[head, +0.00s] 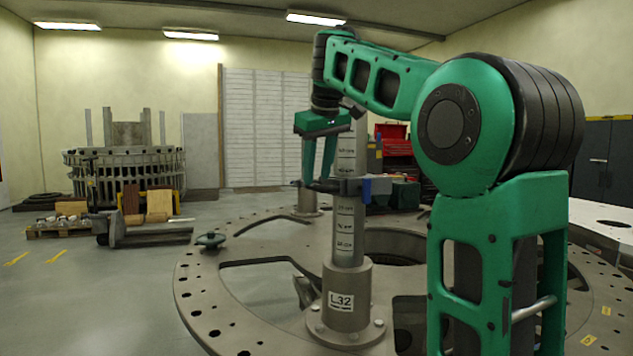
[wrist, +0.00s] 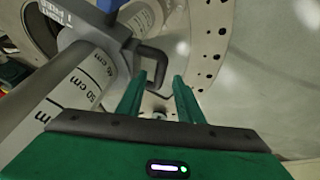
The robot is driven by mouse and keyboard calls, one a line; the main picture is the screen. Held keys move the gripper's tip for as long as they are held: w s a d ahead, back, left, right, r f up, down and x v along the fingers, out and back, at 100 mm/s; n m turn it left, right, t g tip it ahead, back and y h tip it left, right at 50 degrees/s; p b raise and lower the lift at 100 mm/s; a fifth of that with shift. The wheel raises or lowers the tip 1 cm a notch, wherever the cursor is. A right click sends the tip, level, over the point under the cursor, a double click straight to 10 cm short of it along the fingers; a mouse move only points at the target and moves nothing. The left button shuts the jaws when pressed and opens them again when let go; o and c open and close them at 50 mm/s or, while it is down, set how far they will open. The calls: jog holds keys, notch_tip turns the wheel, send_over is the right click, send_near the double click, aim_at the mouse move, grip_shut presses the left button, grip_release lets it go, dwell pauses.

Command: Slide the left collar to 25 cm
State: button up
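The steel post marked L32 (head: 343,225) stands upright on the turret plate (head: 225,335), with a cm scale on its side. A dark collar (head: 350,187) sits around it, with a blue block (head: 366,190) on its right and a dark handle (head: 308,185) on its left. In the wrist view the collar (wrist: 110,30) lies just beyond the 45 cm mark, with 50 cm nearer the camera. My gripper (head: 318,178) points down at the handle. Its fingers (wrist: 158,90) are apart, with the handle's loop (wrist: 163,62) at and between their tips. Contact is unclear.
My arm hides the right part of the plate. Another short post (head: 306,202) stands farther back on the plate. A red tool cabinet (head: 392,135) is behind.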

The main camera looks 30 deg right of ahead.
jog(key=shift+x, duration=1.15)
